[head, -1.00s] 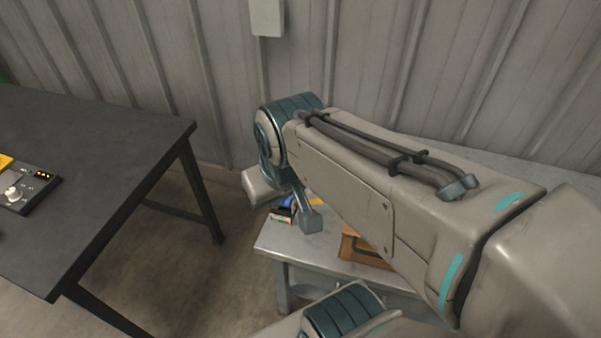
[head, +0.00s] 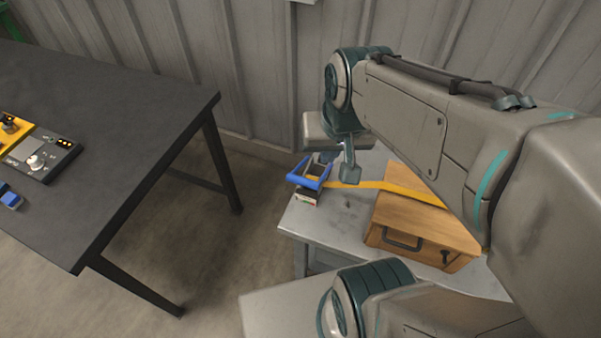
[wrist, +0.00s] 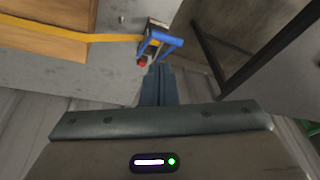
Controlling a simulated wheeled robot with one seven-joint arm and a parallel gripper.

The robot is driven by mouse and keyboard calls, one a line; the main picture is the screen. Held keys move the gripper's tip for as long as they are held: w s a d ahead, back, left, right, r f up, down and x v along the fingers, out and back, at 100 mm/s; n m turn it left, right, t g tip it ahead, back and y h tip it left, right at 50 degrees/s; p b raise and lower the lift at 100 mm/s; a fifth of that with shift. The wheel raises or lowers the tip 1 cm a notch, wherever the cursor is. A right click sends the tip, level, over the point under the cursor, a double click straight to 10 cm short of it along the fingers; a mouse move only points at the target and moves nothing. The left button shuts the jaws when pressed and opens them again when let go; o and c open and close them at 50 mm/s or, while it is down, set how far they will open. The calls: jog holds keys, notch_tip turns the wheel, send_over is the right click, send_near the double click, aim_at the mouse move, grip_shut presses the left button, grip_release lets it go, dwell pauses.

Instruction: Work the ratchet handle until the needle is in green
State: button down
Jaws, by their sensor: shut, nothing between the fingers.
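The ratchet with its blue handle (head: 312,177) sits at the near left corner of the grey bench, on a yellow strap (head: 375,185) that runs over a wooden case (head: 420,230). A small gauge (head: 307,201) with a coloured face is at the ratchet's front; its needle is too small to read. In the wrist view the blue handle (wrist: 166,39) stands just beyond my gripper (wrist: 159,68), with a red part (wrist: 142,61) beside it. My gripper's fingers are together and empty, pointing at the ratchet. I cannot tell whether they touch the handle.
The grey bench (head: 300,222) stands against a ribbed wall. A dark table (head: 130,130) on the left carries a control box (head: 42,155) with a knob, a yellow item (head: 14,135) and a blue item (head: 10,198). Open floor lies between table and bench.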

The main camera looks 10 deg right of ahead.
jog(key=w+d+f+m+g+y+p, duration=0.1)
jog(key=w+f+m+g+y+p, duration=0.1)
jog(key=w+f+m, duration=1)
notch_tip(320, 180, down, 4)
jog(key=m+g, duration=0.1)
jog(key=m, duration=0.2)
jog(key=shift+w+d+m+g+y, duration=0.3)
jog(key=shift+w, duration=0.05)
jog(key=b+x, duration=0.5)
jog(key=x, duration=0.1)
jog(key=shift+a+f, duration=0.1)
jog(key=shift+f, duration=0.3)
